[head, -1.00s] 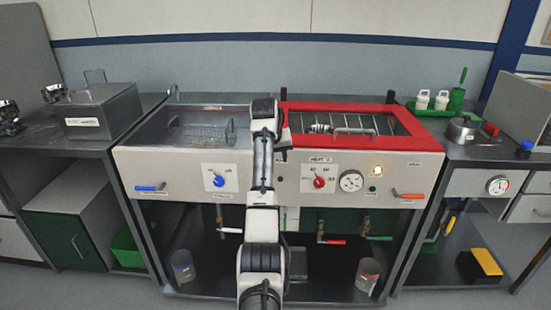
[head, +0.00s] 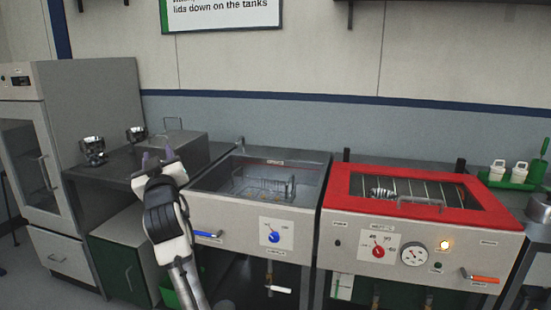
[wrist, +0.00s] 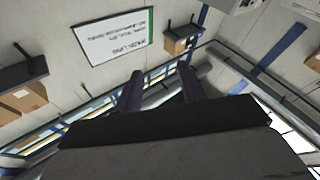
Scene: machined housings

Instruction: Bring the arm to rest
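My gripper (head: 158,157) is raised in front of the left bench in the head view, pointing up, with its two fingers apart. In the wrist view its dark fingers (wrist: 161,88) stand apart with nothing between them, and wall and ceiling fittings lie beyond. The arm rises from the lower edge of the head view, left of the open tank (head: 225,185). The gripper covers part of the grey lidded box (head: 190,145) on the bench. No contact with anything can be made out.
The red-framed heated tank (head: 440,183) is right of the open tank, with a lit lamp (head: 445,245). Machined parts (head: 93,150) stand on the left bench (head: 105,182). A tall cabinet (head: 95,100) is at far left. A green tray (head: 515,184) holds white cups at right.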

